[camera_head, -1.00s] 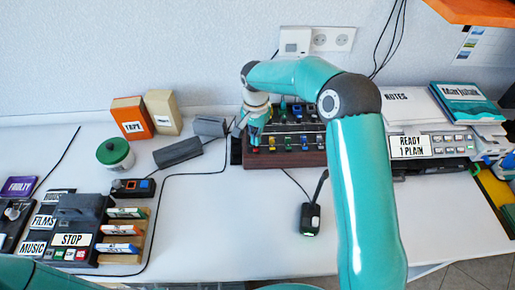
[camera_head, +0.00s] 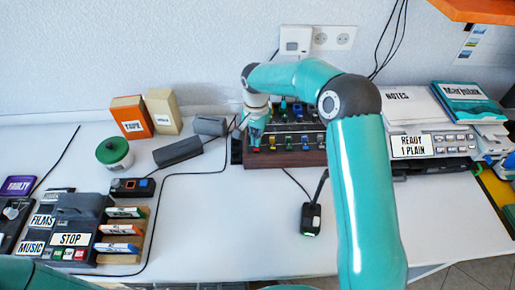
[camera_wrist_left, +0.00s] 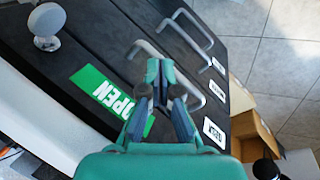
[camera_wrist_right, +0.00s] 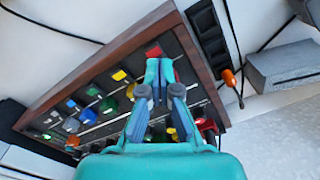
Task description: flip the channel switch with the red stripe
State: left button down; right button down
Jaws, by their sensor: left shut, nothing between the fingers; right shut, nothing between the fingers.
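A channel panel (camera_head: 318,158) with a dark brown wooden frame and rows of coloured switches stands at the back middle of the table. A red switch (camera_head: 256,150) is at the left end of its front row. My right gripper (camera_head: 254,141) is shut, with its tips right by this switch. In the right wrist view the red switch (camera_wrist_right: 153,51) shows just beyond the shut fingertips (camera_wrist_right: 160,76); I cannot tell if they touch. Another red piece (camera_wrist_right: 206,124) is partly behind the fingers. My left gripper (camera_wrist_left: 160,72) is shut and empty above a dark unit with a green OPEN label.
Yellow, green and blue switches (camera_wrist_right: 92,90) sit close beside the red one. A small black device (camera_head: 310,218) is in front. My right arm crosses the table's middle.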

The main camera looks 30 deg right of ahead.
jog(key=shift+s+f, duration=0.1)
jog(key=shift+f, duration=0.05)
notch_tip(320, 180, up, 7)
jog(key=p, duration=0.4)
jog(key=shift+p, duration=0.3)
dwell(0.7)
